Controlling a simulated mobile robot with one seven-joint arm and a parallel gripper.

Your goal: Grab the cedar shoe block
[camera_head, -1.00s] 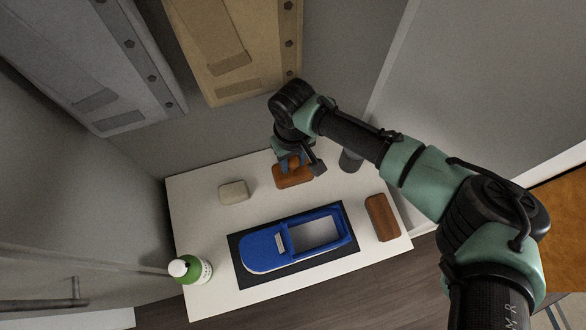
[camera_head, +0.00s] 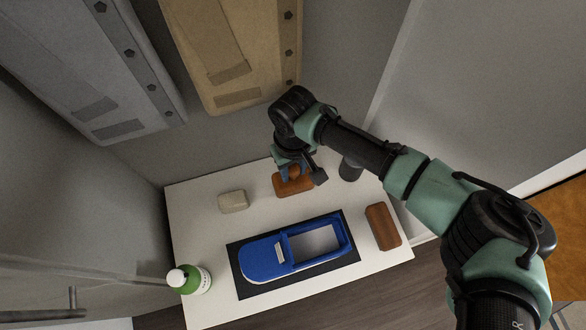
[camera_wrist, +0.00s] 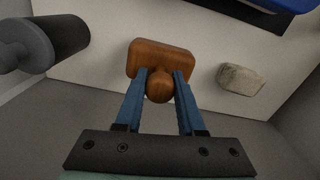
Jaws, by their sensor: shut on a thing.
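The cedar shoe block (camera_head: 293,187) is an orange-brown wooden block with rounded edges, near the back of the white tabletop (camera_head: 215,238). In the wrist view the block (camera_wrist: 160,54) shows a round knob on the side facing the camera. My gripper (camera_wrist: 160,74) has its two blue fingers shut on this knob, one on each side. In the head view my gripper (camera_head: 291,171) is just above the block and hides part of it. I cannot tell whether the block is clear of the tabletop.
A second, redder-brown block (camera_head: 383,227) lies at the right. A blue tray-like container (camera_head: 265,258) sits on a black mat (camera_head: 345,259) in front. A beige block (camera_head: 233,201) is at left, a green bottle (camera_head: 195,281) front left, and a dark cylinder (camera_head: 350,169) right of my gripper.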

